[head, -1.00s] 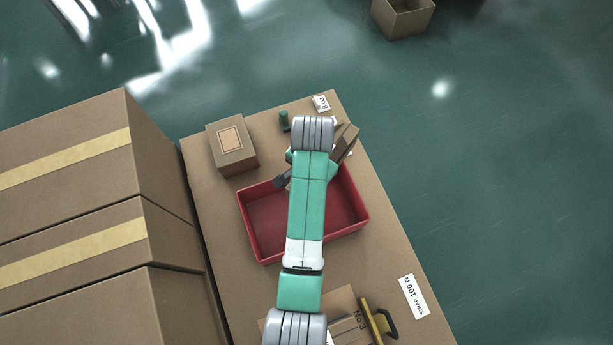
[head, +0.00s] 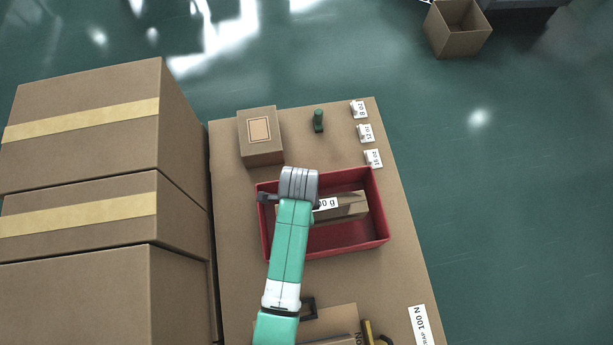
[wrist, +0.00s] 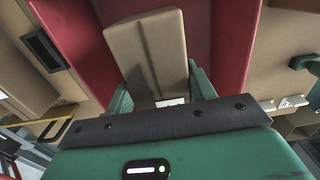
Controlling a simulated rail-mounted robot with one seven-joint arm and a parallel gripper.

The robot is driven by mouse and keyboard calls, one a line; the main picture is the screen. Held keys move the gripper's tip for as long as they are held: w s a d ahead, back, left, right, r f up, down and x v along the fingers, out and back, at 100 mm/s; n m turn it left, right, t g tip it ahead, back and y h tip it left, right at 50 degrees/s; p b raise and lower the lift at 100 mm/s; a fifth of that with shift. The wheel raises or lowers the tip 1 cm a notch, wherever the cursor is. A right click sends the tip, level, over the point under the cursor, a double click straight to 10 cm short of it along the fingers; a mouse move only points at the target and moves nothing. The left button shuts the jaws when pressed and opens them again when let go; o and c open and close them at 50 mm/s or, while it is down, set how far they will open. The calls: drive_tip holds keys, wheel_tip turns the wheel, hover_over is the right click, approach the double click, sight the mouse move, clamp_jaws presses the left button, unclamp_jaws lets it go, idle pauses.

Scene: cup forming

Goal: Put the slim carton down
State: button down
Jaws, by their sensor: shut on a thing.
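The slim carton (head: 345,207) is a brown box with a white label, seen in the head view inside the outline of the red tray (head: 350,240). I cannot tell whether it touches the tray's floor. In the wrist view the carton (wrist: 147,50) stands out from between the two green fingers of my gripper (wrist: 160,92), which is shut on it. The red tray (wrist: 232,45) fills much of the background there. In the head view my arm's wrist covers most of the gripper and the carton's left end.
A brown box (head: 260,137) and a green upright object (head: 318,121) stand behind the tray. Large stacked cartons (head: 80,130) stand at the left. The bench (head: 400,270) is bare right of the tray.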

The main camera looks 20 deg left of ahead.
wheel_tip(320, 180, down, 7)
drive_tip(key=b, duration=0.3)
drive_tip(key=shift+r, duration=0.2)
drive_tip(key=shift+w+f, duration=0.1)
drive_tip(key=shift+f, duration=0.05)
drive_tip(key=c, duration=0.5)
unclamp_jaws()
wheel_tip(320, 180, up, 12)
drive_tip(key=p, duration=0.5)
drive_tip(key=shift+p, duration=0.4)
